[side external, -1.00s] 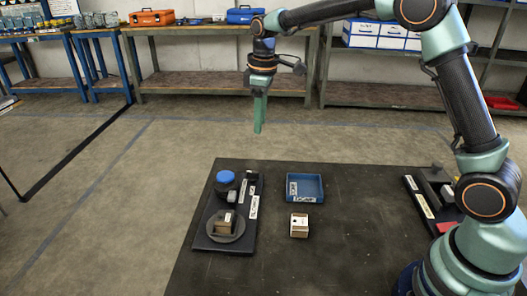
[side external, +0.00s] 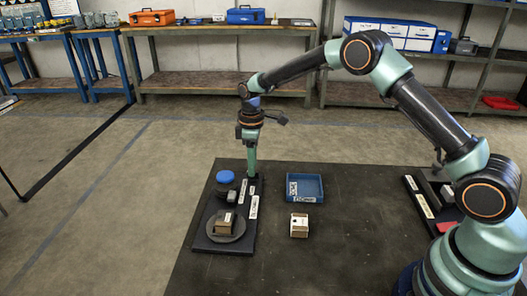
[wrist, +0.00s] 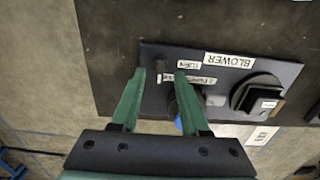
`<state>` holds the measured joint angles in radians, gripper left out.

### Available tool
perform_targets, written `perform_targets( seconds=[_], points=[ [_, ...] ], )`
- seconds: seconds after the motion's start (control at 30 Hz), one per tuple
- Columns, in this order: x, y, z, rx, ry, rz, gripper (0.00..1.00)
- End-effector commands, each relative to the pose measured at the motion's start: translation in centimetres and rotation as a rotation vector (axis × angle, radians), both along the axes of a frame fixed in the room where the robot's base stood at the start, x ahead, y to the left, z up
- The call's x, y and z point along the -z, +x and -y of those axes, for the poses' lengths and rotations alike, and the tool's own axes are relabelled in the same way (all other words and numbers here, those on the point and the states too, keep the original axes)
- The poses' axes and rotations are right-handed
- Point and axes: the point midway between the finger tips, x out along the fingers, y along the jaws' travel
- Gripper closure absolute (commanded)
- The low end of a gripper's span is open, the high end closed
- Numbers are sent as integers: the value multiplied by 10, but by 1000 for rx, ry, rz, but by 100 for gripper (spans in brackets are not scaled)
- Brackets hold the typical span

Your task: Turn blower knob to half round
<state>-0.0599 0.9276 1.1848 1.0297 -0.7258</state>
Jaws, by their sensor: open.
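A black panel (side external: 247,243) labelled BLOWER lies on the dark table. In the wrist view, a small black knob (wrist: 161,66) sits at the panel's end beside a small TURN label (wrist: 187,65). My gripper (wrist: 160,76) is open, pointing down, with one green fingertip on either side of the small knob. Contact with it cannot be told. In the side view my gripper (side external: 251,174) is low at the panel's far end and hides the knob.
A blue-capped part (side external: 226,177) stands on the panel close to my gripper. A blue tray (side external: 305,202) and a small pale box (side external: 299,225) are to the right. Another black fixture (side external: 421,198) lies near my base.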

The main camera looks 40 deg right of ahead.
Motion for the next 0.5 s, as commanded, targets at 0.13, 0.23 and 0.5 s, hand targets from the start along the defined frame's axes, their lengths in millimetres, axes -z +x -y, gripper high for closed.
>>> perform_targets(
  seconds=[0.13,0.23,0.5],
  points=[
    [17,0,0,0,-1,-1,55],
    [23,0,0,0,0,-1,55],
    [25,0,0,0,0,1,55]
  ],
)
